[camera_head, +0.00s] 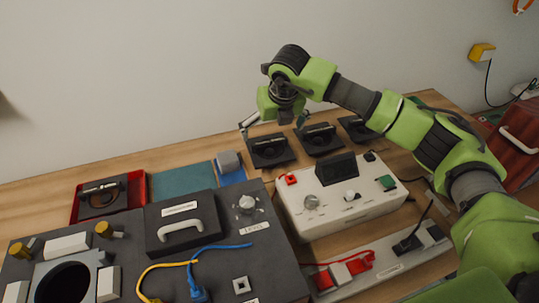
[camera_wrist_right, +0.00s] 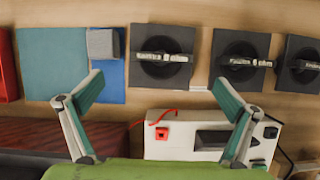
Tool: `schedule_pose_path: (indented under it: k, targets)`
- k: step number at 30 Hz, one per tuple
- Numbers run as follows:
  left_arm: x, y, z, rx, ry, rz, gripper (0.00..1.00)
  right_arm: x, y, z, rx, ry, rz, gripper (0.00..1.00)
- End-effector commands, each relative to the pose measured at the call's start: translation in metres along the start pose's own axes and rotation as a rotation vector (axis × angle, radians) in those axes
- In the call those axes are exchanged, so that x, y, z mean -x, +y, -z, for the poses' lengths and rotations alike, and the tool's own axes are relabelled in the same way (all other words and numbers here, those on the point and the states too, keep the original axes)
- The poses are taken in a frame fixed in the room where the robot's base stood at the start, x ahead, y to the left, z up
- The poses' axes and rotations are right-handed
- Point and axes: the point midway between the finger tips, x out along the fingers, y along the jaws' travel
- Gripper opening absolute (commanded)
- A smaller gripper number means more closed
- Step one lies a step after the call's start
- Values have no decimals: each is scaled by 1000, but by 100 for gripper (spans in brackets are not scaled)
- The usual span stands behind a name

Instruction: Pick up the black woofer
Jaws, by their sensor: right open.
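Three black square woofers with round cones and a labelled bar handle stand in a row at the back of the bench: the left one (camera_head: 270,150), the middle one (camera_head: 320,138) and the right one (camera_head: 357,128). The right wrist view shows the left woofer (camera_wrist_right: 161,57), the middle one (camera_wrist_right: 240,61) and the right one (camera_wrist_right: 300,66), partly cut off. My right gripper (camera_head: 273,123) is open and empty, above and near the left woofer. In the wrist view its fingers (camera_wrist_right: 160,80) spread on either side below that woofer. My left gripper is out of view.
A red tray (camera_head: 75,207) holding another dark speaker sits at the left. Teal (camera_head: 187,181) and blue mats lie beside it, with a grey block (camera_head: 228,161). A white control box (camera_head: 345,204) and a dark panel (camera_head: 260,240) with cables stand in front.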

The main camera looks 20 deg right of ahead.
Motion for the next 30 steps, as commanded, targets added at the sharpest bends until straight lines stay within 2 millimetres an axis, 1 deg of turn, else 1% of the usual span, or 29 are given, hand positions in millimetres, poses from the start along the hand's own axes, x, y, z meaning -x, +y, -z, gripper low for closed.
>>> schedule_pose_path:
  k: [1,4,6,10,13,17,21,24,30]
  targets:
    - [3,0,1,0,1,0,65,-9,0,0,-1,3,1,100]
    - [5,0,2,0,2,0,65,-26,0,0,1,3,1,100]
    - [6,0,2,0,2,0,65,-34,0,0,0,1,0,100]
    - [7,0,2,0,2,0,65,-42,0,0,0,0,0,100]
    - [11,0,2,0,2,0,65,-50,-1,0,0,3,1,100]
    - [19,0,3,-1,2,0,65,-69,-3,-2,-1,3,2,100]
    - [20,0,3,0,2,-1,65,-87,-2,-2,0,1,0,100]
    - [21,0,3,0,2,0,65,-93,-3,-2,1,1,0,100]
    - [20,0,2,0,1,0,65,-94,-2,-2,1,0,0,100]
